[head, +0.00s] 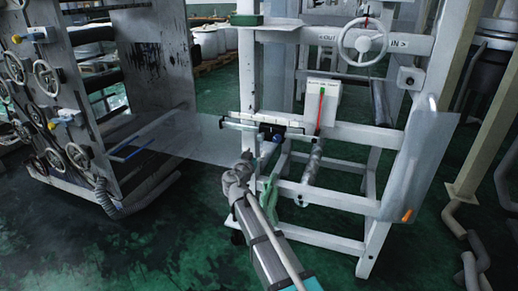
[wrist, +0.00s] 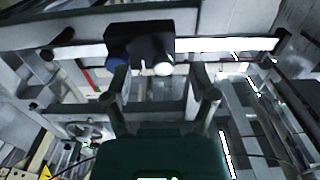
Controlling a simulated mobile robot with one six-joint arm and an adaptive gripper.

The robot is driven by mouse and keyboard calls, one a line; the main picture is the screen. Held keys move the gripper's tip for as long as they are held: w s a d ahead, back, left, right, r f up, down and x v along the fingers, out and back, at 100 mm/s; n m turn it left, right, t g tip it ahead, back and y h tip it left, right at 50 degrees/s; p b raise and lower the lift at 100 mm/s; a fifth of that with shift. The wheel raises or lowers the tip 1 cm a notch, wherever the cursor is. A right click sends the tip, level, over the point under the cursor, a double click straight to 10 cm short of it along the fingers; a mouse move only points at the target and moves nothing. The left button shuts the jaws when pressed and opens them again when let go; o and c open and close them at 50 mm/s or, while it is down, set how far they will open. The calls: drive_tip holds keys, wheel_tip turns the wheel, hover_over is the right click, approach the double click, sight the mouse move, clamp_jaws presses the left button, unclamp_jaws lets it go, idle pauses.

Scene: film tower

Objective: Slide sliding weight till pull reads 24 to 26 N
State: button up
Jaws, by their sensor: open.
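The sliding weight (head: 268,130), a dark block with a blue part, sits on a pale horizontal bar (head: 240,118) across the white frame. The wrist view shows the weight (wrist: 146,46) with a blue block at its left and a pale round knob end facing me. My gripper (head: 248,160) is just below and in front of the weight. In the wrist view its two fingers (wrist: 160,78) are spread below the knob, with nothing clearly held; contact cannot be told.
A handwheel (head: 363,41) marked OUT and IN is above right. A clear film (head: 185,138) spans from the left machine (head: 110,75) to the frame. A lower cross rail (head: 330,195) lies below. Green floor (head: 150,240) is free at front left.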

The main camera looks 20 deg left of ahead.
drive_tip(key=shift+s+a, duration=0.15)
drive_tip(key=shift+s, duration=1.35)
drive_tip(key=shift+s+a, duration=0.1)
drive_tip(key=shift+s, duration=1.35)
drive_tip(key=s+d+f+m+g+h, duration=0.15)
drive_tip(key=d+f+g, duration=0.35)
drive_tip(key=d, duration=0.9)
drive_tip(key=s+d+f+m+g+h, duration=0.1)
drive_tip(key=d+f+g+h, duration=0.4)
drive_tip(key=d, duration=0.9)
drive_tip(key=s+d+f+n+g+y, duration=0.1)
drive_tip(key=s+d+f+g+y, duration=0.2)
drive_tip(key=s+d, duration=0.25)
drive_tip(key=s+d+f+n+g+y+p, duration=0.1)
drive_tip(key=s+d+f+g+y, duration=0.1)
drive_tip(key=s+d, duration=0.3)
drive_tip(key=s+d+f+n+g+y, duration=0.2)
drive_tip(key=s+d+f+g+y, duration=0.1)
drive_tip(key=s, duration=0.3)
wheel_tip(320, 180, up, 26)
drive_tip(key=p, duration=2.6)
drive_tip(key=shift+d+r, duration=0.15)
drive_tip(key=shift+r, duration=0.1)
drive_tip(key=shift+m, duration=0.25)
